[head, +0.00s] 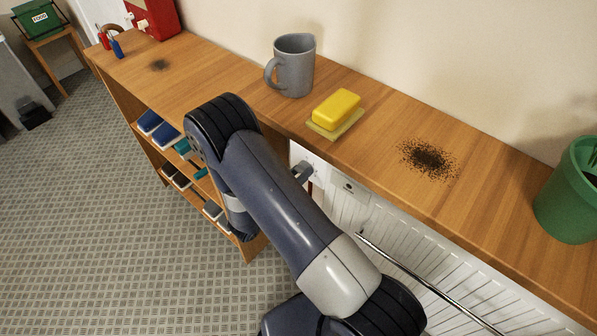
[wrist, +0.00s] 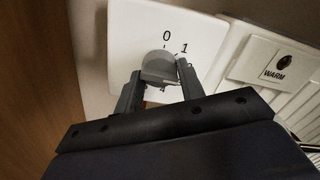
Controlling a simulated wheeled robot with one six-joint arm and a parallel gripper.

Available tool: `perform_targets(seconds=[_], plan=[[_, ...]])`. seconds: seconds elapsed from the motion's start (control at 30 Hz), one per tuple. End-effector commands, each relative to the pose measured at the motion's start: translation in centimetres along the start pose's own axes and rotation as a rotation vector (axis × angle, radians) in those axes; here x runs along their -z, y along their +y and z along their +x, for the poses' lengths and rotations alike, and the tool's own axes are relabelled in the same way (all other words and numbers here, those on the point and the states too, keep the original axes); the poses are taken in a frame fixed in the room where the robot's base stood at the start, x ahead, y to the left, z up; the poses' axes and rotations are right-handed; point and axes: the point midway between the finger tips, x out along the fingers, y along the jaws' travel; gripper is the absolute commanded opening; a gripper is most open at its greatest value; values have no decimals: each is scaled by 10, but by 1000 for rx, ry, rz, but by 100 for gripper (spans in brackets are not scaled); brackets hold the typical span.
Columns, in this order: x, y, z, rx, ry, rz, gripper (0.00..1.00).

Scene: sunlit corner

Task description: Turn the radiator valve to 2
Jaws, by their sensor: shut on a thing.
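The radiator valve is a round grey knob (wrist: 157,62) on a white plate (wrist: 128,28) in the wrist view. The plate shows 0 above the knob, 1 to its upper right and a partly covered 4 below. Any 2 or 3 is hidden or unreadable. My gripper (wrist: 160,71) is shut on the knob, one finger at each side. I cannot tell clearly which number the knob points to. In the head view the white plate (head: 307,156) shows beside my arm, under the shelf edge, and the knob is mostly hidden.
A white radiator (head: 347,212) with a metal rail (head: 425,281) lies right of the valve; a label reads WARM (wrist: 275,73). Above, the wooden shelf top (head: 215,75) holds a grey mug (head: 295,66), yellow butter (head: 336,109), dark crumbs (head: 428,158) and a green pot (head: 568,200).

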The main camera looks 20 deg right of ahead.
Motion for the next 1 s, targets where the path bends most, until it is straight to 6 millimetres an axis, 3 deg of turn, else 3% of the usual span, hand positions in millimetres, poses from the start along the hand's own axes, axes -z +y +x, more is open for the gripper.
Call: perform_targets(seconds=[0.33,0.87,0.9,1.0], plan=[[0,0,0,0,1,-154,14],[0,0,0,0,1,-184,14],[0,0,0,0,1,-184,38],[0,0,0,0,1,-183,46]])
